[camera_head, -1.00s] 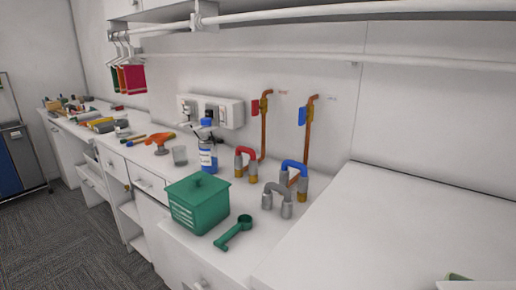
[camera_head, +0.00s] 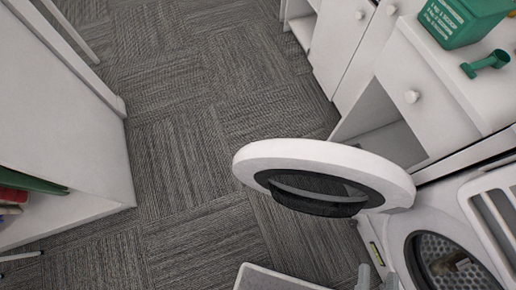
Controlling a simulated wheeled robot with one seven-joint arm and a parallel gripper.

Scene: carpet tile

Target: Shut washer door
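The washer door (camera_head: 235,165) is a round white ring with a dark inner rim and a glass middle. It stands wide open, swung out over the carpet. Its right end meets the washer (camera_head: 395,225) front. The washer's round opening (camera_head: 412,262) is uncovered at the lower right and shows a perforated metal drum with something brownish inside. Small grey parts at the bottom edge, below the door, may belong to my gripper. They are cut off, and I cannot tell whether it is open or shut. Nothing visibly touches the door.
A white cabinet (camera_head: 415,95) with a drawer and open lower space stands beside the washer. A green box (camera_head: 455,22) and green scoop (camera_head: 485,64) sit on its top. White shelving (camera_head: 60,120) stands at left. Carpet (camera_head: 185,130) between is clear. A light grey panel (camera_head: 270,279) shows at the bottom.

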